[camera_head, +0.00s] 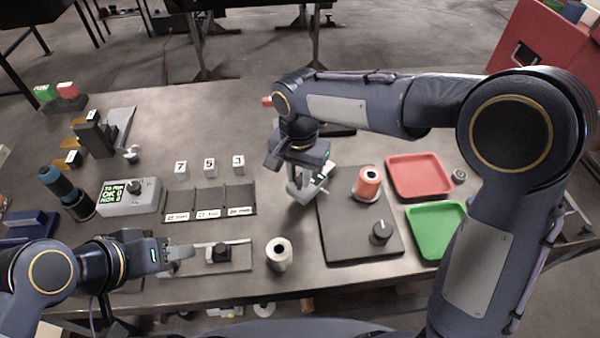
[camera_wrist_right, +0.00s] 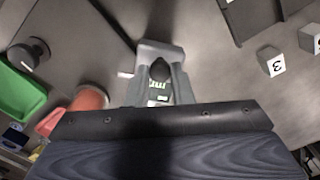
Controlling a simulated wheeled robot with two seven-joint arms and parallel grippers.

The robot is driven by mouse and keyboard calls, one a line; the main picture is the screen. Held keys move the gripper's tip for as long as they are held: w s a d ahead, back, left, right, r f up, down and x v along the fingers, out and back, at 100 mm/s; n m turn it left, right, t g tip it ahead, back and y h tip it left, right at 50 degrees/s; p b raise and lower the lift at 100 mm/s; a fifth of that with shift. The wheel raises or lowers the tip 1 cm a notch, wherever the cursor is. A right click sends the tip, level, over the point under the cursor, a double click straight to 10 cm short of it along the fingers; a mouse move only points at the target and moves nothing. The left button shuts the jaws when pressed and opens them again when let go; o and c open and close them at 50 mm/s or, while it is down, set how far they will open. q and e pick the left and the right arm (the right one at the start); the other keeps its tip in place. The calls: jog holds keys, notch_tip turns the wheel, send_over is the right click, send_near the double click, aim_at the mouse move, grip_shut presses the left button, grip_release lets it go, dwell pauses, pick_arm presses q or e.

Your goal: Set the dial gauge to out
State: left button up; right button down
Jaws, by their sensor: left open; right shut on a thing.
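My right gripper (camera_head: 303,192) is low over the table, left of the dark board (camera_head: 335,240). In the right wrist view its fingers (camera_wrist_right: 160,60) are closed around a small device with a dark rounded tip (camera_wrist_right: 159,70) and a small lit face (camera_wrist_right: 157,92); the fingers hide most of it. I cannot tell for sure that this is the dial gauge. A grey box (camera_head: 130,200) with a green display and a black knob stands at the left. My left gripper (camera_head: 188,252) is open and empty, just left of a plate with a black block (camera_head: 221,252).
The dark board carries an orange spool (camera_head: 368,178) and a black knob (camera_head: 381,232). Red (camera_head: 418,175) and green (camera_head: 436,230) trays lie to its right. A white roll (camera_head: 279,252) stands near the front edge. Numbered cubes (camera_head: 210,165) stand behind a labelled rack (camera_head: 210,199).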

jog(key=shift+w, duration=0.1)
jog(key=c, duration=1.3)
grip_release()
jog(key=shift+a, duration=0.1)
jog(key=shift+o, duration=0.2)
jog(key=shift+r, duration=0.1)
notch_tip(320, 180, up, 8)
jog(key=shift+f+b, duration=0.25)
jog(key=shift+b, duration=0.05)
jog(key=shift+r, duration=0.1)
